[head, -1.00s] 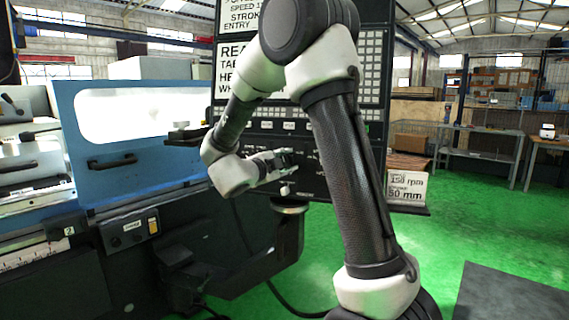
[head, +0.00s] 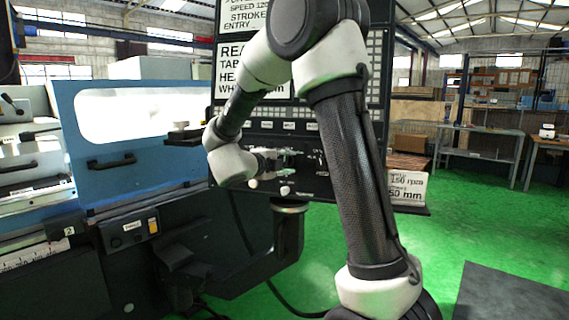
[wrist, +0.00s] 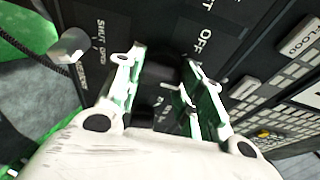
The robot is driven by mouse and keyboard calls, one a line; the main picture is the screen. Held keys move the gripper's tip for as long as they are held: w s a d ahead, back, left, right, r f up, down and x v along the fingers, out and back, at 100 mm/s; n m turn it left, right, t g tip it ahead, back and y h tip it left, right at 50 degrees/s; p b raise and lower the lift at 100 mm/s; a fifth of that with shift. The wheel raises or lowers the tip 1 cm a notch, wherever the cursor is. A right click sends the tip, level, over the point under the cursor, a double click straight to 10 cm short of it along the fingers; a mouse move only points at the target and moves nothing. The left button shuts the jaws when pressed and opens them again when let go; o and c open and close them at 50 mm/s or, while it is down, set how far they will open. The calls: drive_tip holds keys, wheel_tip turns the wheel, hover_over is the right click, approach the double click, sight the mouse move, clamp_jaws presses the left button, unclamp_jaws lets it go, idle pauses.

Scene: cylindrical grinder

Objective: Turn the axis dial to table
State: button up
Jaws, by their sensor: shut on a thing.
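The control panel (head: 312,180) faces me below the screen, in the middle of the head view. My gripper (head: 288,160) is at the panel's front, with its fingers partly blurred into the dark face. In the wrist view, my gripper (wrist: 160,84) has its two fingers on either side of a dark round knob (wrist: 157,70), shut on it. The knob appears to be the axis dial, but its own label and pointer are hidden by the fingers. Panel lettering reading "OFF" shows beyond the fingers.
Two pale knobs (head: 285,190) sit low on the panel; one pale knob (wrist: 72,45) shows left of the fingers in the wrist view. Keypad keys (wrist: 262,95) lie to the right there.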

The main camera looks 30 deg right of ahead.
drive_tip(key=o, duration=1)
drive_tip(key=v, duration=1.2)
drive_tip(key=shift+f, duration=0.1)
